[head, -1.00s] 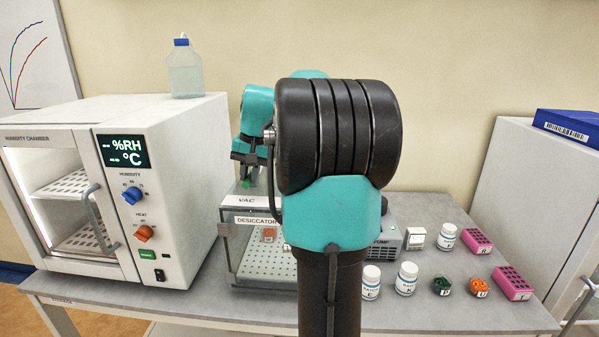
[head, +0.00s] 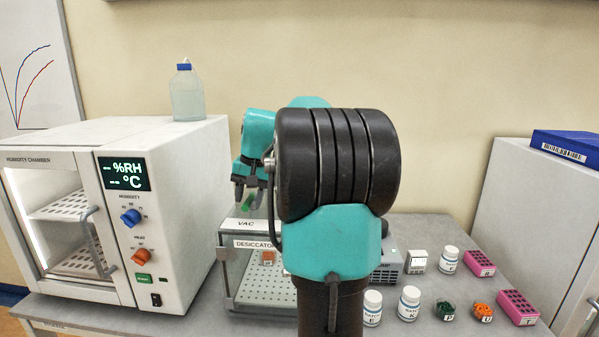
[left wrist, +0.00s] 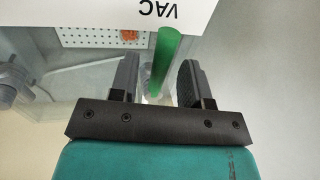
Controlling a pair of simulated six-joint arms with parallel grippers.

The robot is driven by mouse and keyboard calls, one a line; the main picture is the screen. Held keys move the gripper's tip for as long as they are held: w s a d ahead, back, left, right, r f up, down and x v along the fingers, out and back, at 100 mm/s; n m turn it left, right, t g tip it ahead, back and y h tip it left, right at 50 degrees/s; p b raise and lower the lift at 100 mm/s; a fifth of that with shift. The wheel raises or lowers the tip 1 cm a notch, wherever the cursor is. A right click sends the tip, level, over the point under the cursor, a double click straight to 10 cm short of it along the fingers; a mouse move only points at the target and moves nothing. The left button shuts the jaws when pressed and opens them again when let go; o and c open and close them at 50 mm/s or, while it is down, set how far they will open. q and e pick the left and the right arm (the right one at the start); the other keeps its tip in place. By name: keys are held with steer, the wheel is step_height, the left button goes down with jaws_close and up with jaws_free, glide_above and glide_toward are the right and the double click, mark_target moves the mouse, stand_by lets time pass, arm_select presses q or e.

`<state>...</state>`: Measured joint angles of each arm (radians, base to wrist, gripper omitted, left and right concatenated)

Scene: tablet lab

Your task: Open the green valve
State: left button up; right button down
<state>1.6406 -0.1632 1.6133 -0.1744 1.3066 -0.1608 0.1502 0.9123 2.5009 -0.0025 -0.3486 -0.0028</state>
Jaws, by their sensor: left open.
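The green valve's handle (head: 249,202) stands at the top of the clear desiccator (head: 262,296), just above its VAC label (head: 246,225). My left gripper (head: 249,194) is open, its fingers on either side of the handle. In the left wrist view the green handle (left wrist: 166,48) runs between the two open fingers (left wrist: 156,82), with a gap to each. It is turned slantwise there, and its lower end meets a pale stem. My own dark and teal arm hides the right part of the desiccator. My right gripper is not in view.
The humidity chamber (head: 175,200) stands left, a clear bottle (head: 187,95) on top. Right of my arm are a pump (head: 389,268), white bottles (head: 409,303), small green (head: 445,310) and orange (head: 483,312) items and pink racks (head: 518,307). A white cabinet (head: 540,220) stands far right.

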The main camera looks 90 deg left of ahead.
arm_select(q)
steer(key=w+r, duration=0.3)
steer(key=r, duration=1.3)
steer(key=shift+w+d+r, duration=0.15)
steer(key=shift+d+r, duration=0.1)
steer(key=shift+r, duration=0.15)
